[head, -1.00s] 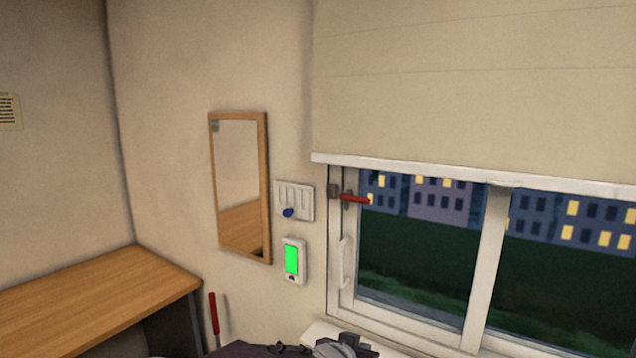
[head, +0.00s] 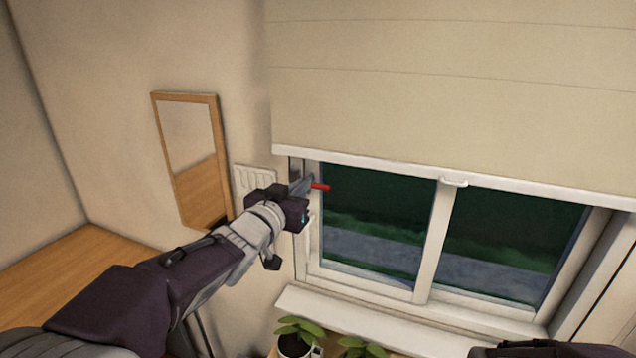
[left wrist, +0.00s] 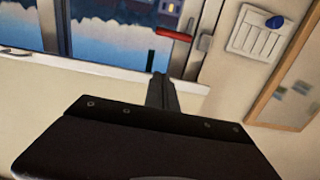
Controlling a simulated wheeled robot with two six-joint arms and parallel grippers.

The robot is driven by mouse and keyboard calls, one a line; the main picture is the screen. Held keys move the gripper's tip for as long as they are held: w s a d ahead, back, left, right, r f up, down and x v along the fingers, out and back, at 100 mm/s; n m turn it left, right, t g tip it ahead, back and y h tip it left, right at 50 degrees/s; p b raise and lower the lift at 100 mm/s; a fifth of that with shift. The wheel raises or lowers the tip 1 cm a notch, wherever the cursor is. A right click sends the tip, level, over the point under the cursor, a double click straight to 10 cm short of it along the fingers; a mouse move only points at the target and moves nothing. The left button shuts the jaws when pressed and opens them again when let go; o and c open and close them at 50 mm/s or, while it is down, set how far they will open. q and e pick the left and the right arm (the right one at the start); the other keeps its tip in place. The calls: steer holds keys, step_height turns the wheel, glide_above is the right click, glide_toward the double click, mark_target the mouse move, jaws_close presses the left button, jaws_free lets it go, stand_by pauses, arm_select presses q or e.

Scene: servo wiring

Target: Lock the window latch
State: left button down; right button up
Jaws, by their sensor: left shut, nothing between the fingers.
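The window latch has a red handle (head: 320,187) that lies about level, pointing right from the left side of the window frame in the head view. In the left wrist view the red handle (left wrist: 174,34) points left from its grey base (left wrist: 204,43). My left gripper (head: 304,187) is shut and empty, close to the latch and covering its base in the head view. In the left wrist view its shut fingers (left wrist: 161,80) show just below the handle, with a gap in the picture; I cannot tell whether they touch.
A lowered blind (head: 450,90) covers the upper window. A white switch panel (head: 254,178) and a wood-framed mirror (head: 190,158) hang left of the latch. Potted plants (head: 297,340) stand below the sill (head: 350,318). A wooden desk (head: 60,262) is at the left.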

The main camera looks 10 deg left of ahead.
arm_select(q)
steer(key=p, duration=0.4)
glide_above(319, 185)
steer(key=d+v, duration=0.1)
steer(key=v, duration=0.2)
step_height(319, 185, down, 5)
steer(key=shift+r+p, duration=0.2)
steer(key=shift+p, duration=0.1)
steer(key=shift+w, duration=0.1)
